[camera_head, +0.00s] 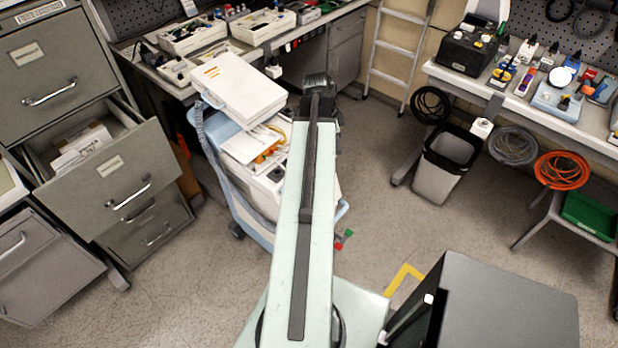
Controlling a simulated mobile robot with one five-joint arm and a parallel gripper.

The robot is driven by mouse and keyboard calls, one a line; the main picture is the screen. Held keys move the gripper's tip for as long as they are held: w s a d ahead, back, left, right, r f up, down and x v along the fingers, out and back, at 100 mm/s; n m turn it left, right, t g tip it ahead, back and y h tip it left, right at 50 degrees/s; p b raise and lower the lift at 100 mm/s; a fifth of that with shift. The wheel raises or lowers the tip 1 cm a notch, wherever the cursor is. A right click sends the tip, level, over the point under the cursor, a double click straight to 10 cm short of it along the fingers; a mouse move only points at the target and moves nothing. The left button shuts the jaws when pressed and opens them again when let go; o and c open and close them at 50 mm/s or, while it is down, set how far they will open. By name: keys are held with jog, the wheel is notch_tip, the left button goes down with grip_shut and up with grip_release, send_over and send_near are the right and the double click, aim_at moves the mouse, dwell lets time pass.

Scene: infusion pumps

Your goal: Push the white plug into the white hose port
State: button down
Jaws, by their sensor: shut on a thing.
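My pale green arm stretches up the middle of the head view to a dark joint. My gripper is hidden from this view, so what its jaws hold does not show. I cannot make out the white plug or the white hose port. A blue-and-white cart (222,133) stands behind and left of my arm. It bears a white device with a raised white lid (240,84) and orange tubing (268,150). Small red and green parts (345,238) show just right of my arm at the cart's lower right; I cannot tell what they are.
A filing cabinet (40,55) with an open drawer (110,175) stands left. A workbench (275,38) is behind the cart. A bin (440,180) and another bench (560,130) are right. A dark box (500,300) is near front right. The floor between is clear.

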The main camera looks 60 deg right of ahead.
jog(key=shift+w, duration=0.3)
jog(key=shift+f, duration=0.1)
notch_tip(320, 180, down, 21)
jog(key=m+b, duration=0.1)
jog(key=b, duration=2)
jog(key=shift+w+a+r, duration=0.2)
jog(key=shift+a, duration=0.05)
notch_tip(320, 180, down, 5)
jog(key=b, duration=0.4)
jog(key=shift+b, duration=0.4)
jog(key=shift+f+b, duration=0.8)
jog(key=shift+s+a+f+b, duration=0.15)
jog(key=shift+a+f+b, duration=0.1)
jog(key=shift+b, duration=0.25)
